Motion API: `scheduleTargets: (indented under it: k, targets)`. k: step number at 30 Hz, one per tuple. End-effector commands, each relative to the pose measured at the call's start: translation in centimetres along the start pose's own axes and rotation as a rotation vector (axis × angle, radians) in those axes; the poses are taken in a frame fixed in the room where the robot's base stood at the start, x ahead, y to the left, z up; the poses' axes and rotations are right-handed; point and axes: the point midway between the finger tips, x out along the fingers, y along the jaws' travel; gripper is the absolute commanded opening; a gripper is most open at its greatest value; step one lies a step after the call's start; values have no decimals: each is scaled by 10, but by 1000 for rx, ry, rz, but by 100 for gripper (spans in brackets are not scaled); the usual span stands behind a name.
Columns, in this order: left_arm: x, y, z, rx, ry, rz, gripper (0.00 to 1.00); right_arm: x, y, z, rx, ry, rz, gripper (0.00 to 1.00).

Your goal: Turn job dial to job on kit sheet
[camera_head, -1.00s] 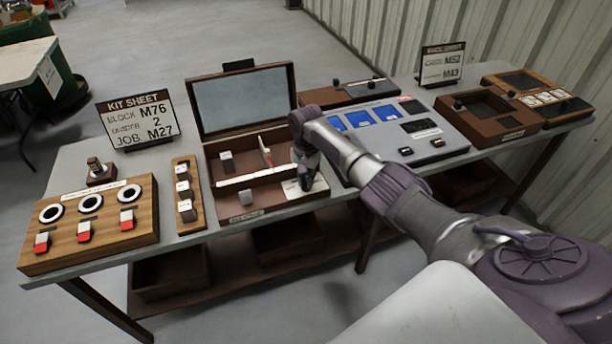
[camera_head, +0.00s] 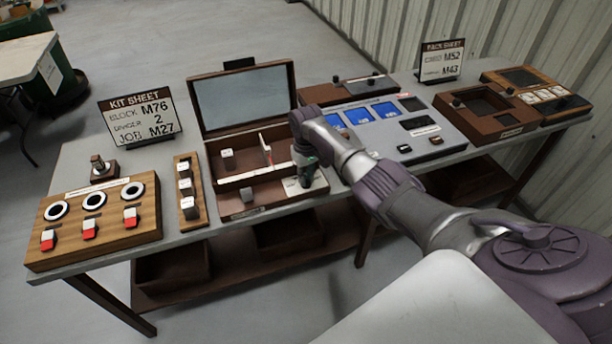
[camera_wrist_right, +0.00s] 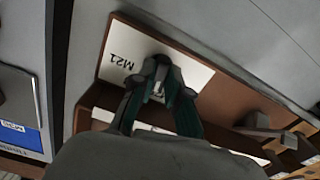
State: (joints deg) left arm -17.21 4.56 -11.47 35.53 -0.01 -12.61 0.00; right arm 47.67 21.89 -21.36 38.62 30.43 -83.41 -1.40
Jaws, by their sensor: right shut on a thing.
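The kit sheet (camera_head: 140,119) stands at the back left of the table and reads block M76, divider 2, job M27. The brown box (camera_head: 222,176) has its lid raised. At its front right corner is a pale dial plate (camera_head: 291,187); the wrist view shows this plate (camera_wrist_right: 121,55) with the label M21. My right gripper (camera_head: 306,183) points down over the plate. In the wrist view the gripper (camera_wrist_right: 157,92) is shut on the job dial, which its fingers mostly hide. The dial's pointing direction cannot be told. My left gripper is not in view.
A wooden panel with rings and red-white switches (camera_head: 95,233) and a strip of white-topped blocks (camera_head: 187,205) lie left. A grey panel with blue screens (camera_head: 450,139) and a brown tray (camera_head: 510,133) lie right. A pack sheet (camera_head: 442,61) stands behind.

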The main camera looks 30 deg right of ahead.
Motion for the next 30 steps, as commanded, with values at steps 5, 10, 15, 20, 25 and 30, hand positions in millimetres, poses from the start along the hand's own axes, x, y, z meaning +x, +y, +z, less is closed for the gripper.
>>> scheduleTargets:
  k: [5, 10, 15, 20, 25, 30]
  targets:
    - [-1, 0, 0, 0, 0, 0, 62, 0, 0, 0, -166, 1, 0, 0]
    - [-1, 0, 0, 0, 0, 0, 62, 0, 0, 0, -327, 1, 0, 0]
    - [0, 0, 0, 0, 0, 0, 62, 0, 0, 0, -489, 1, 1, 0]
    - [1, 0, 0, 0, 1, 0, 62, 0, 0, -1, -636, 2, 1, 0]
    - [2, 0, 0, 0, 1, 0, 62, 0, 0, -1, -775, 3, 2, 0]
    - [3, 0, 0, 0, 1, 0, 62, -1, 0, -1, -885, 3, 1, 0]
